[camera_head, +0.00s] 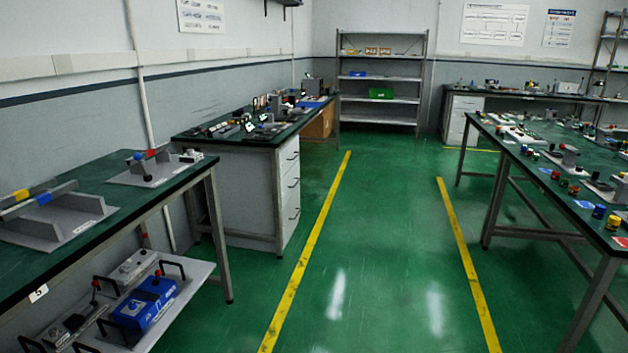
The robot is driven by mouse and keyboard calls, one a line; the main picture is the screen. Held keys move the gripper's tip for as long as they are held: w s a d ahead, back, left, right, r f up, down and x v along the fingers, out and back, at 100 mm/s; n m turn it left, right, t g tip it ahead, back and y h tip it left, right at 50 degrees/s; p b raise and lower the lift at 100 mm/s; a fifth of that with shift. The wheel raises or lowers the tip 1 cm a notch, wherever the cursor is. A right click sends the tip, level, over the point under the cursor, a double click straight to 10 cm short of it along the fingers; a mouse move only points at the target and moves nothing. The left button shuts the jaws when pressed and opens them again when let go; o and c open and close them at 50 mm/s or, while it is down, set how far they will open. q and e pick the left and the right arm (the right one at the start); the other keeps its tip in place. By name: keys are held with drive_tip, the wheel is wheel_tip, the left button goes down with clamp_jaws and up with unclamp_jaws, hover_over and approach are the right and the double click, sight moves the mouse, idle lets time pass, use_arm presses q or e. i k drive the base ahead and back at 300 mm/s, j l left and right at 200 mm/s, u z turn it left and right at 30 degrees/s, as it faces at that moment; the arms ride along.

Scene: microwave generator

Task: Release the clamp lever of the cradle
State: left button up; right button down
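Neither of my grippers is in view. On the green-topped table at the left, a light grey plate (75,236) carries two long grey bars with a yellow piece (22,195) and a blue piece (44,199). Farther back on that table, a smaller grey fixture (150,169) has a red part (151,153) and a blue part (138,156) on top. On the shelf below, a blue box-shaped unit (146,303) has a red-knobbed lever (157,274). I cannot tell which of these is the cradle, nor a clamp lever's position.
The left table (112,220) has a "5" label on its front edge. A cluttered bench (236,140) with white drawers stands beyond it. A long table (545,190) with several small parts stands at the right. The green floor (390,240) between two yellow lines is clear up to the back shelf (381,100).

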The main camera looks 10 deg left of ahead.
sight(136, 156)
drive_tip(key=i, duration=4)
drive_tip(key=u, duration=4.6)
